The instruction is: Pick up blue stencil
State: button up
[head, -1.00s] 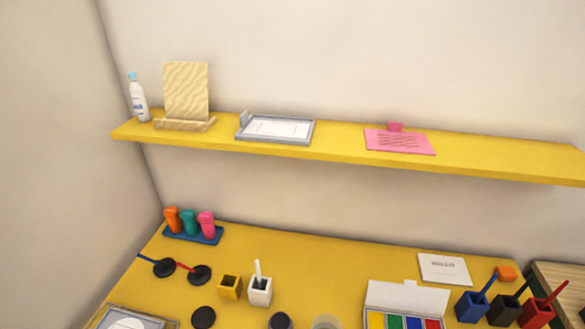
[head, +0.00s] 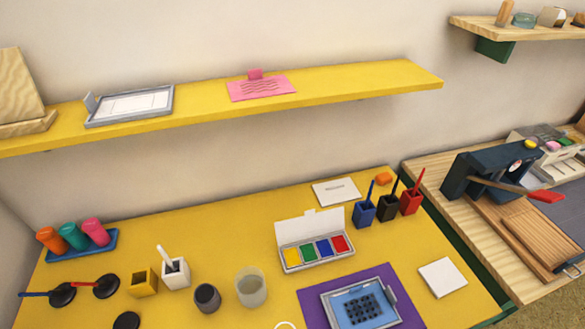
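A blue patterned sheet (head: 361,308), which looks like the blue stencil, lies inside a grey frame (head: 330,312) at the bottom of the head view. The frame rests on a purple mat (head: 312,314) on the yellow table. The picture's lower edge cuts off the mat. My gripper is not in view, so its state and its distance from the stencil do not show.
An open paint box (head: 309,250) stands behind the mat. Blue, black and red holders (head: 388,208) stand at the back right. A white square (head: 443,277) lies right of the mat. A clear cup (head: 251,287) stands left. A yellow shelf (head: 340,88) runs above.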

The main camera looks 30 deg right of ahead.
aim_at(368, 307)
jog(key=k+j+z, duration=0.15)
jog(key=k+z, duration=0.2)
jog(key=k, duration=0.15)
jog(key=l+u, duration=0.15)
jog(key=l, duration=0.5)
jog(key=l+u, duration=0.2)
jog(key=l, duration=0.4)
jog(key=k+l+u, duration=0.15)
jog(key=l, duration=0.45)
jog(key=l+u, duration=0.2)
jog(key=l, duration=0.45)
jog(key=k, duration=0.05)
